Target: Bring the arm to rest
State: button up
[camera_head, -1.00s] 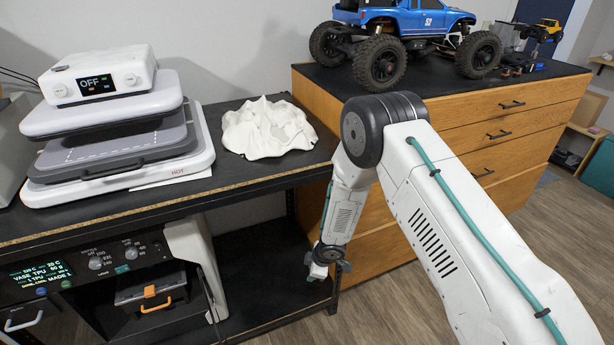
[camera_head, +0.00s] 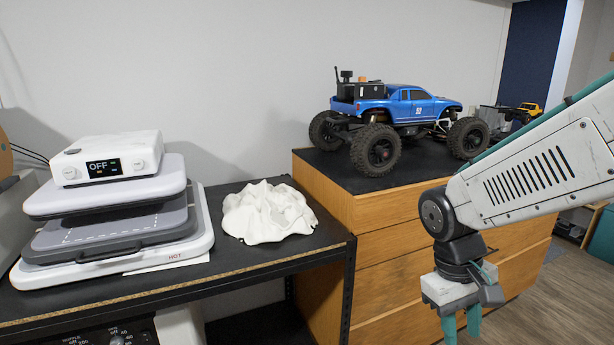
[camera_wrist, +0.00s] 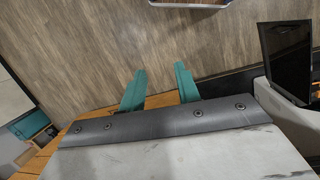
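My arm (camera_head: 530,165) comes in from the right edge of the head view and reaches left in front of the wooden drawer cabinet (camera_head: 385,290). My gripper (camera_head: 461,328) hangs at its end, pointing down, with teal fingers partly cut off by the bottom edge. In the wrist view the two teal fingers (camera_wrist: 160,72) stand apart with nothing between them. The wooden floor (camera_wrist: 100,45) shows beyond them. I see no contact between the gripper and the cabinet.
A blue crawler truck (camera_head: 405,108) stands on the cabinet's black top. A crumpled white cloth (camera_head: 268,212) and a press-like machine reading OFF (camera_head: 105,158) sit on the black bench (camera_head: 240,265) at left. A small yellow vehicle (camera_head: 528,110) is behind right.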

jog(key=s+d+r+m+t+y, duration=0.1)
jog(key=s+r+m+t+y, duration=0.1)
jog(key=s+r, duration=0.7)
jog(key=s+t, duration=0.1)
jog(key=s, duration=0.2)
jog(key=shift+m, duration=0.4)
jog(key=shift+d+r, duration=0.1)
